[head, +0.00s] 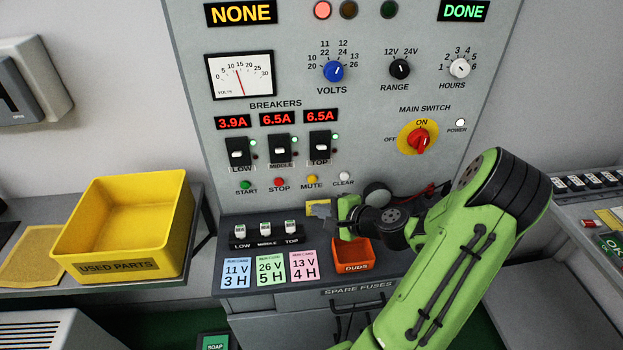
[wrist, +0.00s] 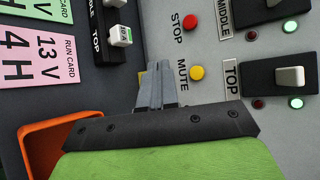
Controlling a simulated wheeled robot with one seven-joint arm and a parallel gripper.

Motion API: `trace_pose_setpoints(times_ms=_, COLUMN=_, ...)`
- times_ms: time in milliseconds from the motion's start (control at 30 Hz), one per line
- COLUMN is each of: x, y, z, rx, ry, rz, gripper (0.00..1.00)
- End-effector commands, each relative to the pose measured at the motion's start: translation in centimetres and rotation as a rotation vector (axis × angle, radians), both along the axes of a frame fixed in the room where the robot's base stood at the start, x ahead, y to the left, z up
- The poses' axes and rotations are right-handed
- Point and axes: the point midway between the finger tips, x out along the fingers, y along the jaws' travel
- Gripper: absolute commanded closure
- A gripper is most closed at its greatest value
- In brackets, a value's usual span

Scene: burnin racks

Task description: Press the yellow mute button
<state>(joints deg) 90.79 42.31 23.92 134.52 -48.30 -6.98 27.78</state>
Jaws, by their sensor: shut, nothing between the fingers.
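The yellow mute button (head: 311,178) sits on the grey panel between the red stop button and the white clear button, above the word MUTE. It also shows in the wrist view (wrist: 197,73), to the right of my fingertips, with MUTE printed between. My gripper (head: 313,210) is below the button in the head view, near the foot of the panel. In the wrist view my gripper (wrist: 161,72) has its fingers closed together with nothing held. The fingertips look apart from the button; their distance from the panel is unclear.
The red stop button (head: 279,182) and white clear button (head: 344,177) flank it. The breakers (head: 280,149) are above. Fuses (head: 265,229), run cards (head: 270,270) and an orange duds bin (head: 347,267) are on the ledge below.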

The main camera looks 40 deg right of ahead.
Motion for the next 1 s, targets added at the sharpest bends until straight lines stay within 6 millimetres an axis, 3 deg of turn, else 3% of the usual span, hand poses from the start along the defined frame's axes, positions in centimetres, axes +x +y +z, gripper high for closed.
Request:
trace_pose_setpoints(times_ms=300, x=4.1, y=-2.6, z=0.2, rx=0.0, ry=-0.001, rz=0.002, gripper=1.0)
trace_pose_setpoints(times_ms=500, x=5.7, y=-3.8, z=0.2, rx=-0.001, ry=-0.001, rz=0.0, gripper=1.0)
trace_pose_setpoints(times_ms=1000, x=6.0, y=-4.0, z=0.0, rx=0.0, ry=0.0, rz=0.0, gripper=1.0)
